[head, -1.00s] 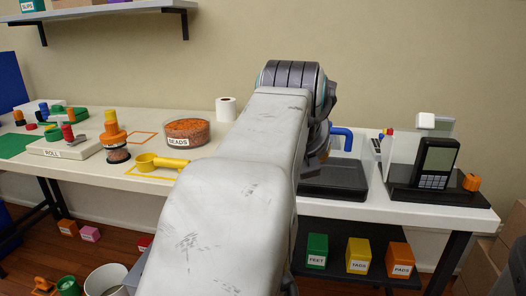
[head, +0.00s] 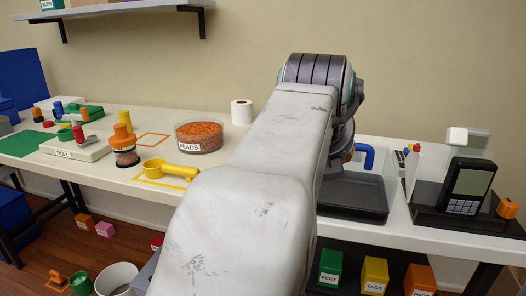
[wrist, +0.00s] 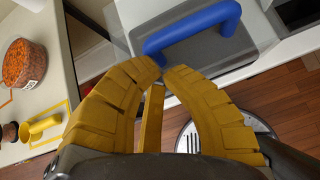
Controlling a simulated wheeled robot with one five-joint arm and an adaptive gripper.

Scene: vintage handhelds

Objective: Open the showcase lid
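The showcase has a clear lid with a blue handle (head: 369,158), partly hidden behind my arm in the head view, above a black tray-like base (head: 352,196). In the wrist view the blue handle (wrist: 188,30) lies just beyond my fingertips, on a see-through panel over a grey floor. My gripper (wrist: 163,68) shows yellow fingers whose tips come almost together, with nothing between them. The tips appear close to the handle's near left end, but I cannot tell whether they touch it. The gripper itself is hidden in the head view.
A handheld device (head: 467,187) stands on a black stand at right. A bead tub (head: 199,138), paper roll (head: 241,112) and yellow scoop (head: 170,170) are left of my arm. Labelled boxes (head: 331,268) sit below the table. A bin (head: 117,279) stands on the floor.

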